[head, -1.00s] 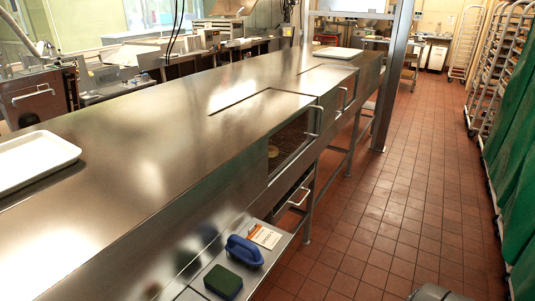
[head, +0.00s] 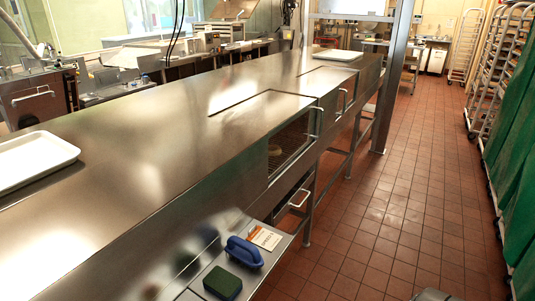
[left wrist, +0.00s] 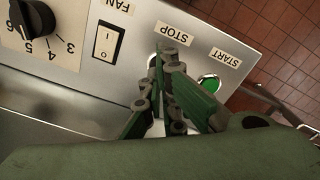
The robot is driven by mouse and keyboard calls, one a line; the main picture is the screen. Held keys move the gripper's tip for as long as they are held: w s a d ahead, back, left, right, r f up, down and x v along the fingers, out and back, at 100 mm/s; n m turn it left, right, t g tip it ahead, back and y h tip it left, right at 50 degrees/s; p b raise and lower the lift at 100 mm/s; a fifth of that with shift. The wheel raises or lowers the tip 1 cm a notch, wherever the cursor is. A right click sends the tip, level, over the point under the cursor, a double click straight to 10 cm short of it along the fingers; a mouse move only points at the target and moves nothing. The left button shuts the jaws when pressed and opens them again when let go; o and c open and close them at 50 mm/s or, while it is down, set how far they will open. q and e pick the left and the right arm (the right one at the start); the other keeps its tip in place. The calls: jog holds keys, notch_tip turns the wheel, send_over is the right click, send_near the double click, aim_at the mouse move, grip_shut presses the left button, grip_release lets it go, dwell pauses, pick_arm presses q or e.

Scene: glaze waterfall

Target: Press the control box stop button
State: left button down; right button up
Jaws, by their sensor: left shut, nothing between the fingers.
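In the left wrist view the control box (left wrist: 262,22) shows a metal panel, upside down. It carries a green start button (left wrist: 209,83) by the START label, a STOP label (left wrist: 171,33), a white fan switch (left wrist: 107,40) and a black dial (left wrist: 33,20). My left gripper (left wrist: 170,52) is shut and empty, with its fingertips over the panel just by the STOP label. The fingers cover the stop button, so I cannot tell whether they touch it.
In the head view a long steel machine (head: 150,130) runs away from me. A white tray (head: 72,152) lies on its top at left. A blue-handled brush (head: 243,252) and a green sponge (head: 222,283) lie on a low shelf. The tiled aisle (head: 400,190) is clear; racks (head: 480,110) line its right.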

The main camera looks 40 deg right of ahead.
pick_arm(q)
jog(key=shift+r+p, duration=0.8)
jog(key=shift+r, duration=1.5)
jog(key=shift+s+f, duration=0.1)
